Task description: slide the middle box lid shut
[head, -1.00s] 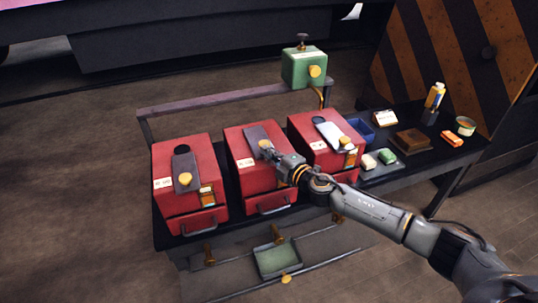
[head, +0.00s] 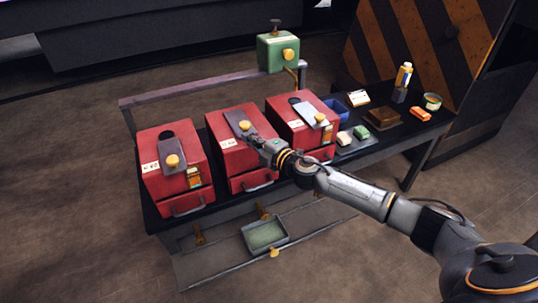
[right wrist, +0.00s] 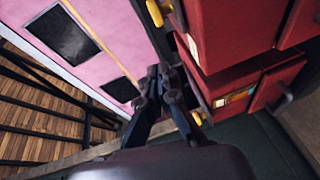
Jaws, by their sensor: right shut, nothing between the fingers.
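The middle red box (head: 222,152) stands between two similar boxes on a dark bench. Its dark grey lid (head: 231,116) lies on its sloping top, with a yellow knob (head: 245,125) near the lower end. No dark opening shows on this box top. My right gripper (head: 254,137) is shut and empty, just below and right of that knob; whether it touches the lid is unclear. In the right wrist view its closed fingers (right wrist: 163,78) are beside red boxes (right wrist: 235,35). My left gripper is out of view.
The left box (head: 150,175) and right box (head: 325,133) each show a round dark opening above their lids. A green box (head: 277,53) stands behind. A green tray (head: 265,235) sits below.

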